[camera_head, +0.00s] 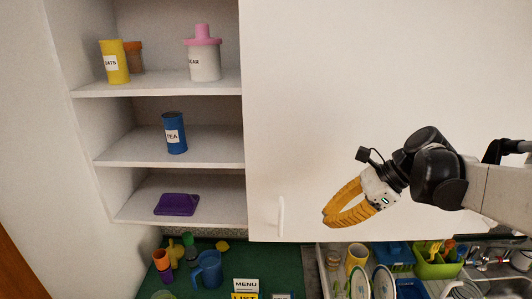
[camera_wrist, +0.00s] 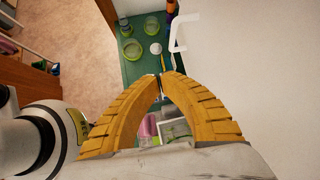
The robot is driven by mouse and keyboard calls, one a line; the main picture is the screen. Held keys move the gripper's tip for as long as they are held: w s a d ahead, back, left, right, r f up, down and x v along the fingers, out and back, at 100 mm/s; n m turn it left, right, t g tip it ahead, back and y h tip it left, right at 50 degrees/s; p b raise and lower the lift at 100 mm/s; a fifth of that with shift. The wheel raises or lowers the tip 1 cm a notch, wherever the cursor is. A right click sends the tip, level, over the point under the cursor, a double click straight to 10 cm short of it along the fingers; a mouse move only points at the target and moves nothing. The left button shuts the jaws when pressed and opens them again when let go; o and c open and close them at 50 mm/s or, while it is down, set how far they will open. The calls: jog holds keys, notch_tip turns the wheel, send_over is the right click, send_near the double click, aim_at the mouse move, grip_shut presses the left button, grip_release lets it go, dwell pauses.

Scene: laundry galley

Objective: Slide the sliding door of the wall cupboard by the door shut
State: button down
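The wall cupboard (camera_head: 158,91) has its left part open, showing shelves. Its white sliding door (camera_head: 370,80) covers the right part. A white bar handle (camera_head: 281,216) is near the door's lower left edge. It also shows in the wrist view, as a white bracket (camera_wrist: 182,32) beyond my fingertips. My gripper (camera_head: 326,222), with orange ribbed fingers, is in front of the door, to the right of the handle and apart from it. In the wrist view the fingertips (camera_wrist: 160,77) meet with nothing seen between them.
The shelves hold a yellow tin (camera_head: 114,63), a pink-lidded jar (camera_head: 204,60), a blue tea tin (camera_head: 175,135) and a purple item (camera_head: 177,204). Below are a green counter (camera_head: 220,275) with a blue mug (camera_head: 208,270), a dish rack with plates (camera_head: 383,283) and a sink (camera_head: 495,262).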

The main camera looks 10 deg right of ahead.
jog(key=w+d+r+m+p, duration=0.1)
jog(key=d+r+m, duration=0.1)
jog(key=d+r, duration=0.1)
send_near(280, 226)
notch_tip(280, 226, down, 4)
jog(key=shift+w+a+f+y+p, duration=0.1)
jog(key=shift+w+a+p, duration=0.15)
jog(key=shift+a, duration=0.25)
jog(key=shift+w+a+y+p, duration=0.1)
jog(key=shift+w+a+p, duration=0.2)
jog(key=shift+a, duration=0.2)
jog(key=shift+w+a+f+y+p, duration=0.1)
jog(key=shift+w+a+p, duration=0.15)
jog(key=shift+a, duration=0.25)
jog(key=shift+a, duration=0.1)
jog(key=w+a+b, duration=0.2)
jog(key=w+a, duration=0.1)
jog(key=a, duration=1.1)
jog(key=w+a+b, duration=0.2)
jog(key=w+a, duration=0.2)
jog(key=a, duration=1.1)
jog(key=w+a+b, duration=0.2)
jog(key=w+a, duration=0.2)
jog(key=a, duration=1.1)
jog(key=shift+w+a, duration=0.15)
jog(key=shift+a, duration=0.1)
